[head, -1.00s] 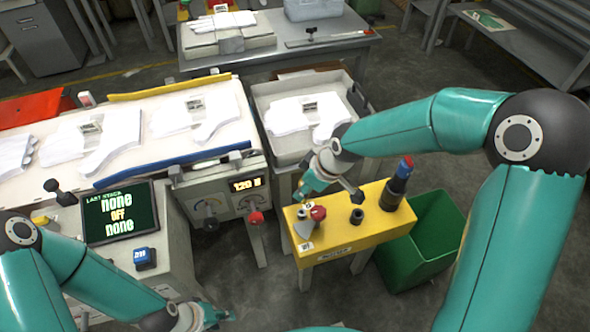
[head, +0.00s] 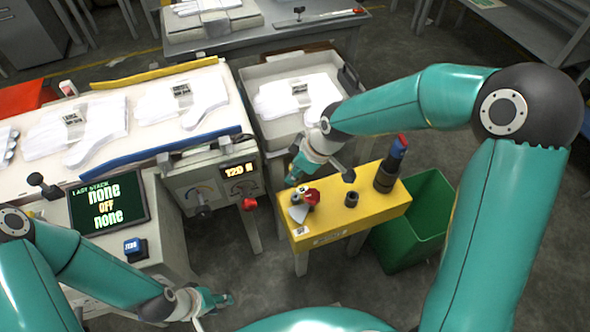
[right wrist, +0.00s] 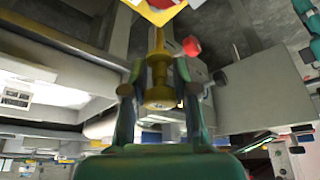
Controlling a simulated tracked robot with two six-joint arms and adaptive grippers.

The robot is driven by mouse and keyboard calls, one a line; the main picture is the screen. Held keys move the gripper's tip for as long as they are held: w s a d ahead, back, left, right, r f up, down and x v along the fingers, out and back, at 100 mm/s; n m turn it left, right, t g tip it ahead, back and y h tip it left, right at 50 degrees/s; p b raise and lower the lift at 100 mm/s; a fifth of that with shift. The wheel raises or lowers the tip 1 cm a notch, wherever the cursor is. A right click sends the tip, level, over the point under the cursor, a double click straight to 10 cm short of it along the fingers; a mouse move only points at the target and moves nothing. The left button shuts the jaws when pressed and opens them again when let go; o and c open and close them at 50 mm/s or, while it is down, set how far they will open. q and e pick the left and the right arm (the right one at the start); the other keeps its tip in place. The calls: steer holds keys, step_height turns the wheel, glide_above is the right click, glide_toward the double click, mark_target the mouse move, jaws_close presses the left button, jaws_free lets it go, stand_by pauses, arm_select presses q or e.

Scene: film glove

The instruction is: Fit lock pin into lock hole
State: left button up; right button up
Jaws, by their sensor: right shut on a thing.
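My right gripper (head: 294,178) is at the back left edge of the yellow stand (head: 330,234). In the right wrist view its two fingers (right wrist: 158,88) are shut on a brass-coloured pin with a round head (right wrist: 158,78), which I take for the lock pin. The pin's thin end points toward the top of that view, near a yellow surface. In the head view the pin is too small or hidden to make out. I cannot pick out the lock hole for certain. My left gripper (head: 222,299) is low in front of the machine, and its jaw state is unclear.
On the stand are a red knob (head: 312,197), a dark collar (head: 352,199) and a dark tool with a blue and red top (head: 390,165). A green bin (head: 420,215) stands to the right. The machine's red knob (head: 249,204) is left of the stand.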

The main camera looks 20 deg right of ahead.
mark_target(295, 185)
steer(key=shift+f+b, duration=2.2)
steer(key=shift+f, duration=0.55)
steer(key=shift+f, duration=0.2)
steer(key=shift+s+d+f+b, duration=0.15)
steer(key=shift+f+b, duration=0.75)
steer(key=shift+b, duration=0.1)
steer(key=o, duration=1)
